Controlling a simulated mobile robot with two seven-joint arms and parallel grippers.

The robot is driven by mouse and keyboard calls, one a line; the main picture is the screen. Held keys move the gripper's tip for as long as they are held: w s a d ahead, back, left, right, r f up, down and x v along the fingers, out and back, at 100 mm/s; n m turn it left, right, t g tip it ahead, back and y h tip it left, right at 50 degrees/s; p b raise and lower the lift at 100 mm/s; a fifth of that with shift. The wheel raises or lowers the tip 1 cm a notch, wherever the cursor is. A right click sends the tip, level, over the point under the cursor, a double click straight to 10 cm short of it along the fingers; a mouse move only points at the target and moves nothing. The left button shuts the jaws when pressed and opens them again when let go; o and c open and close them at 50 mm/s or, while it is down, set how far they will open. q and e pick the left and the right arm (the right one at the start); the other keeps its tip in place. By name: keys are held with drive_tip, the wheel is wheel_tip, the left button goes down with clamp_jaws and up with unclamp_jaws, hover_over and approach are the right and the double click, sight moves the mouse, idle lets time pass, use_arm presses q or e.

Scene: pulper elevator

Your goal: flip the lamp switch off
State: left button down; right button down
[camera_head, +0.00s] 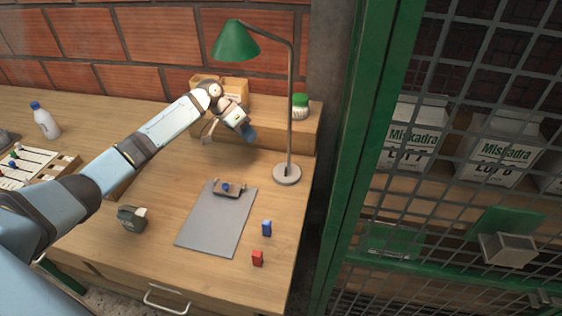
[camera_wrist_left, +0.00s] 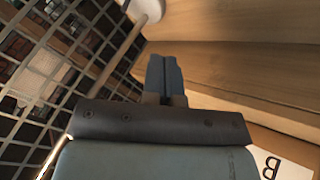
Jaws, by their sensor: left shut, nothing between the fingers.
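The desk lamp has a green shade (camera_head: 236,42), a thin grey pole (camera_head: 291,110) and a round pale base (camera_head: 287,175) at the right of the wooden desk. In the left wrist view, a pale round base (camera_wrist_left: 146,9) and a thin pole show at the top. I cannot make out the switch or tell whether the lamp is lit. My left gripper (camera_head: 249,133) is left of the pole, below the shade. Its fingers (camera_wrist_left: 165,76) are together with nothing between them, apart from the lamp. My right gripper is out of view.
A grey clipboard (camera_head: 212,226), a blue block (camera_head: 267,228) and a red block (camera_head: 257,258) lie in front. A green-framed mesh (camera_head: 480,90) stands at right.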

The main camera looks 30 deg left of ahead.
sight(286, 172)
use_arm(q)
drive_tip(key=shift+s, duration=0.15)
drive_tip(key=x, duration=1)
drive_tip(key=shift+d+f, duration=0.1)
drive_tip(key=d, duration=0.2)
drive_tip(key=s+d, duration=0.1)
drive_tip(key=shift+r, duration=0.4)
drive_tip(key=shift+s+d, duration=0.1)
drive_tip(key=shift+d, duration=0.15)
drive_tip(key=shift+s+r+m+t+p, duration=0.1)
drive_tip(key=shift+s+m+t+p, duration=0.2)
drive_tip(key=shift+t+p, duration=0.35)
